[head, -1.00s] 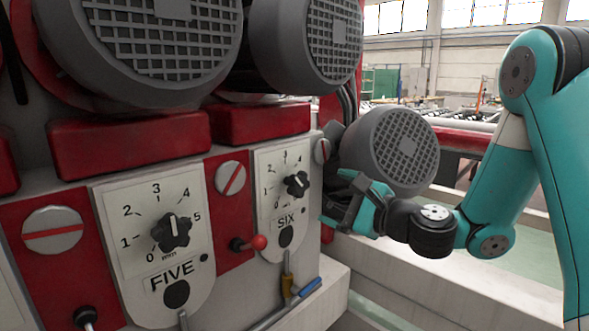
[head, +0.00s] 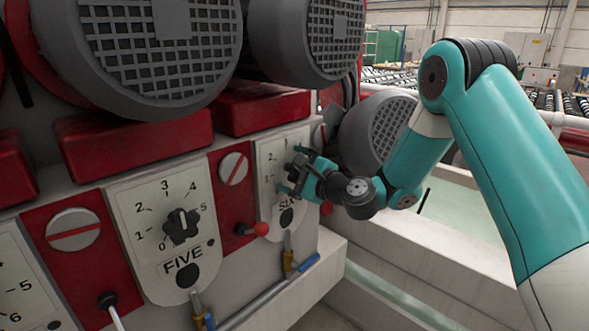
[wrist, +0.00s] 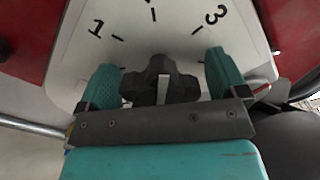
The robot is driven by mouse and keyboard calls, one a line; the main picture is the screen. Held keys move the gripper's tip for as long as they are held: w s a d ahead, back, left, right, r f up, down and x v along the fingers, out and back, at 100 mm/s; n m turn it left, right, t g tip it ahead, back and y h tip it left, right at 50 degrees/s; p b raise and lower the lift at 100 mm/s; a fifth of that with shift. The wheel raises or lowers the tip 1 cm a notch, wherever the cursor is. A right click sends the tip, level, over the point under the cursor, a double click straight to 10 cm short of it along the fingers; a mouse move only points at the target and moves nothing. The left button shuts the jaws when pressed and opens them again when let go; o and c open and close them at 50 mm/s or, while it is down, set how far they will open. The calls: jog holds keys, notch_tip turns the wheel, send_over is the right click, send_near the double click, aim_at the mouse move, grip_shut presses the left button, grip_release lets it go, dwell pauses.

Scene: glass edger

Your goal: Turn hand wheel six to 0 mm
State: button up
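Hand wheel six (head: 297,168) is a dark lobed knob on the white dial plate marked SIX (head: 268,162). In the head view my gripper (head: 291,171) is at this dial and partly covers the knob and the lettering. In the wrist view the knob (wrist: 150,75) sits between the two teal fingers of my gripper (wrist: 163,80). The fingers are open, with a gap on each side of the knob. The numbers 1 and 3 show on the dial plate (wrist: 170,35). A pale pointer line shows on the knob; its exact reading is unclear.
Hand wheel five (head: 181,226) is on its own plate to the left. A red-tipped lever (head: 261,229) sticks out between the two plates. Large grey motors (head: 305,40) overhang above, and another motor (head: 375,130) is behind my gripper. A blue-handled valve (head: 309,262) is below.

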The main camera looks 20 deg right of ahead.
jog(key=c, duration=0.9)
jog(key=shift+n+b, duration=0.3)
jog(key=shift+b, duration=0.1)
jog(key=n+b, duration=0.4)
jog(key=shift+f+b, duration=0.2)
jog(key=shift+b, duration=0.1)
jog(key=n+b, duration=0.6)
jog(key=b, duration=0.1)
jog(key=shift+n, duration=0.4)
jog(key=n+b, duration=0.6)
jog(key=b, duration=0.2)
jog(key=n+b, duration=0.4)
jog(key=shift+r+n+b, duration=0.15)
jog(key=shift+n+b, duration=0.15)
jog(key=shift+b, duration=0.1)
